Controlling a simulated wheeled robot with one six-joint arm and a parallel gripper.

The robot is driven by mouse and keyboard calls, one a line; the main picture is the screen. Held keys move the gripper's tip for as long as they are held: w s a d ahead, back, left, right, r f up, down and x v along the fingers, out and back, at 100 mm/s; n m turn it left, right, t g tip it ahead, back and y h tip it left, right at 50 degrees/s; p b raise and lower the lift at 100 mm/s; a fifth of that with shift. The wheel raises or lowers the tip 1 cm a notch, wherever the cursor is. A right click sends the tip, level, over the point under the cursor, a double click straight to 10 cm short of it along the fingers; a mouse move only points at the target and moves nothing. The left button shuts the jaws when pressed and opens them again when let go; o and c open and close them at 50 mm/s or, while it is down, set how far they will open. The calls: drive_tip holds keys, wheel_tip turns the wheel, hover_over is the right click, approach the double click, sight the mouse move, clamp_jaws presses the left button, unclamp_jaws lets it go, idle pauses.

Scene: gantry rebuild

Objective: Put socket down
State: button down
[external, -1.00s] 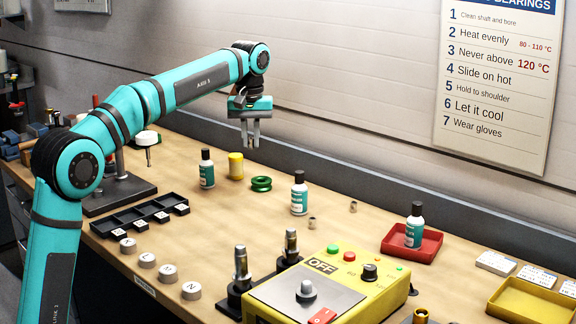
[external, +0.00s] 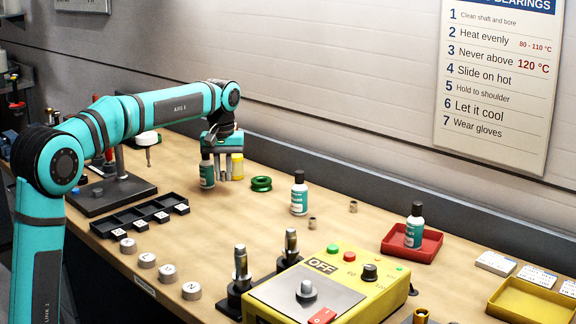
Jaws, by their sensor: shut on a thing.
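My gripper (external: 228,168) points down low over the bench, between a dark-capped bottle (external: 207,172) and a yellow cylinder (external: 238,168). It is shut on the socket, which is too small and too covered by the fingers to make out. I cannot tell whether the socket touches the bench top (external: 268,212). Two small metal cylinders, one greyish-brown (external: 312,223) and one farther back (external: 353,206), stand on the bench to the right.
Green rings (external: 261,184) lie just right of my gripper. A second bottle (external: 299,194) stands farther right. A black compartment tray (external: 133,222) and a dark stand base (external: 108,193) are to the left. A yellow control box (external: 375,290) is in front.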

sight(225, 200)
drive_tip(key=shift+f, duration=2.55)
drive_tip(key=shift+f, duration=0.15)
drive_tip(key=c, duration=1.4)
unclamp_jaws()
wheel_tip(225, 200, up, 12)
drive_tip(key=shift+r, duration=0.15)
